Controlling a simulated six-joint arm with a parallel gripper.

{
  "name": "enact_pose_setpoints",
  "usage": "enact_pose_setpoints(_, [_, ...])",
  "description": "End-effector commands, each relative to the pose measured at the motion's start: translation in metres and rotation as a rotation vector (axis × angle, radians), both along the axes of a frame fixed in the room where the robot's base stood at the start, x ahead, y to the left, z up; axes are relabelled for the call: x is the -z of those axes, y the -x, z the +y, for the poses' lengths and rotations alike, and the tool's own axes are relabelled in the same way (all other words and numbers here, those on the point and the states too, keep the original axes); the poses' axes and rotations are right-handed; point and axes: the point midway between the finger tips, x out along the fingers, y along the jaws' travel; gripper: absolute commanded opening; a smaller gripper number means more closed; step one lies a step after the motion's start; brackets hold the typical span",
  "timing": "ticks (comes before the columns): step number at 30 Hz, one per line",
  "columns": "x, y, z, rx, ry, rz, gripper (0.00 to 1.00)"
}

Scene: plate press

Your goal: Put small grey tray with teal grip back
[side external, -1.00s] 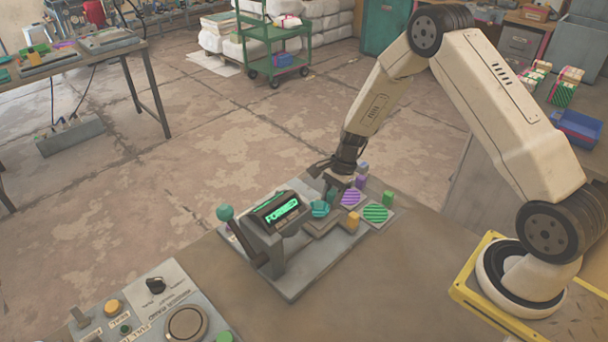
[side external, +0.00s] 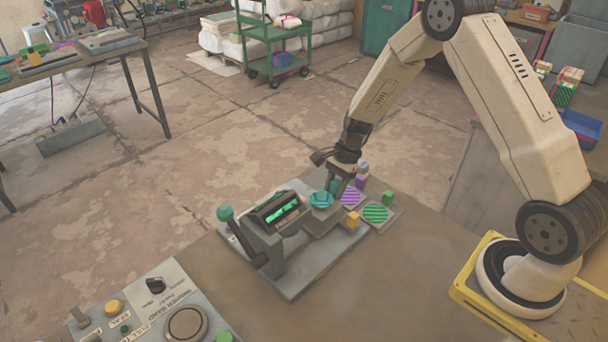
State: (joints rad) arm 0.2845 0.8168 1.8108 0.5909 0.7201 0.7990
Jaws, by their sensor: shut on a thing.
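The small grey tray (side external: 314,211) carries a teal disc (side external: 321,201) and sits just right of the press (side external: 272,243). Its teal grip (side external: 335,186) is at the tray's back right, partly hidden by my fingers. My gripper (side external: 344,181) is shut on this grip from above. The tray looks slightly raised above the press base, but the gap is hard to judge. The press has a teal-knobbed lever (side external: 226,214) at left and a lit green display (side external: 283,213).
A purple-striped tray (side external: 350,198) and a green-striped tray (side external: 376,214) stand close on the right. An orange block (side external: 353,220) is in front of them. A control panel (side external: 165,290) lies at the front left. The table's front middle is clear.

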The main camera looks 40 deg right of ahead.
Motion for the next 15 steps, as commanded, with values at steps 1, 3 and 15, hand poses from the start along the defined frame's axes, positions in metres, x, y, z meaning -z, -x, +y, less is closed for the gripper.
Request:
enact_pose_setpoints(1, [-0.007, 0.004, 0.0, 0.001, 0.001, -0.003, 0.0])
enact_pose_setpoints(3, [-0.015, 0.011, 0.001, 0.001, 0.001, -0.003, 0.0])
enact_pose_setpoints(15, [-0.059, 0.061, 0.006, 0.001, 0.0, -0.001, 0.0])
